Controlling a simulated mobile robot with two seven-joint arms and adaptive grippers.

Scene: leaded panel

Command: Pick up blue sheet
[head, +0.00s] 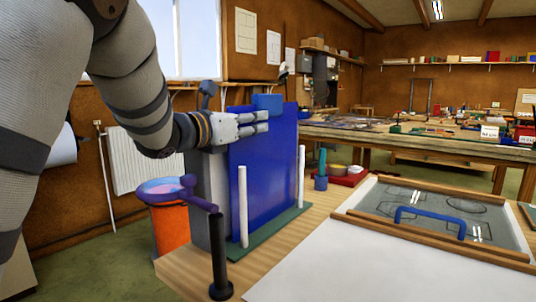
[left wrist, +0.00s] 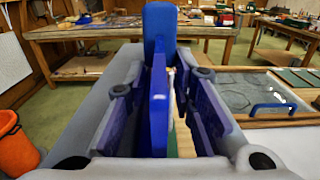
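The blue sheet (head: 268,175) stands upright between white posts on a green base (head: 262,238). My left gripper (head: 266,121) is at the sheet's upper part, with its fingers pointing right. In the left wrist view the sheet's narrow edge (left wrist: 160,105) runs between the two fingers of my left gripper (left wrist: 165,85). A gap shows on each side of the edge, so the gripper is open around the sheet. A blue block (head: 268,102) at the sheet's top also shows beyond the fingers in the wrist view (left wrist: 160,25). My right gripper is not in view.
A grey upright slab (head: 205,190) stands behind the sheet. An orange bin (head: 171,228) stands beside the table. A framed panel with a blue handle (head: 430,215) lies at right.

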